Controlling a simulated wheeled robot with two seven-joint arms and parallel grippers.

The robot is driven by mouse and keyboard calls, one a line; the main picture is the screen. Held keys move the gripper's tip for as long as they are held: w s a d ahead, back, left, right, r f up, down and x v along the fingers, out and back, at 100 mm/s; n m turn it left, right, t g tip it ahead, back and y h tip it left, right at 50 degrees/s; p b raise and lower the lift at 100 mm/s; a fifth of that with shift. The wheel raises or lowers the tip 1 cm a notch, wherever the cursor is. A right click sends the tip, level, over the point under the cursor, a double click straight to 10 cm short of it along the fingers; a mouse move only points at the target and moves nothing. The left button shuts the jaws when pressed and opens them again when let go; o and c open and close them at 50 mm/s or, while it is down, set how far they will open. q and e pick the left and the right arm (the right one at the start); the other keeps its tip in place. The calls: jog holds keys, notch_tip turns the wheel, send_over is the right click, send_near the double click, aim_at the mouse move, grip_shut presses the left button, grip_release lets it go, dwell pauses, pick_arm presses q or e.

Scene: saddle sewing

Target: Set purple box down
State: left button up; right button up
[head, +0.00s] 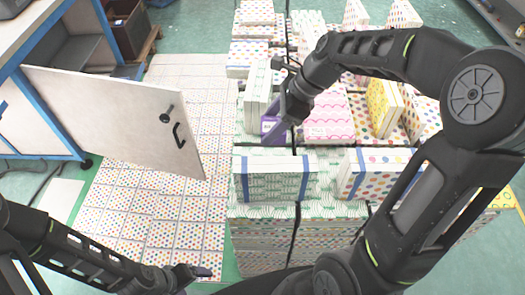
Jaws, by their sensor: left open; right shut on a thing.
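The purple box (270,126) is at the middle of the head view, among stacked patterned boxes. My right gripper (282,118) is shut on it, and its fingers and wrist hide much of the box. The box is close to a green-and-white patterned stack (258,88) on its left. I cannot tell whether its underside touches the stack below. My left gripper (205,271) is low in the view over the dotted floor mat, apart from the boxes. It is open and empty.
Blue-banded bundles (276,178) stand in front of the purple box. Pink (328,115) and yellow (382,105) patterned boxes are to the right. An open white cabinet door (120,118) juts out at the left. The dotted mat (185,205) between is clear.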

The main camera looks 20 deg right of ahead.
jog(key=shift+s+f, duration=0.25)
jog(key=shift+f, duration=0.3)
jog(key=shift+r, duration=0.1)
send_over(271, 154)
jog(key=s+a, duration=0.1)
jog(key=s, duration=0.1)
jog(key=shift+s+a+f, duration=0.1)
jog(key=shift+a+f, duration=0.05)
jog(key=shift+f, duration=3)
jog(key=shift+f+b, duration=0.45)
jog(key=shift+f, duration=1.4)
jog(key=shift+f, duration=0.15)
jog(key=o, duration=1.5)
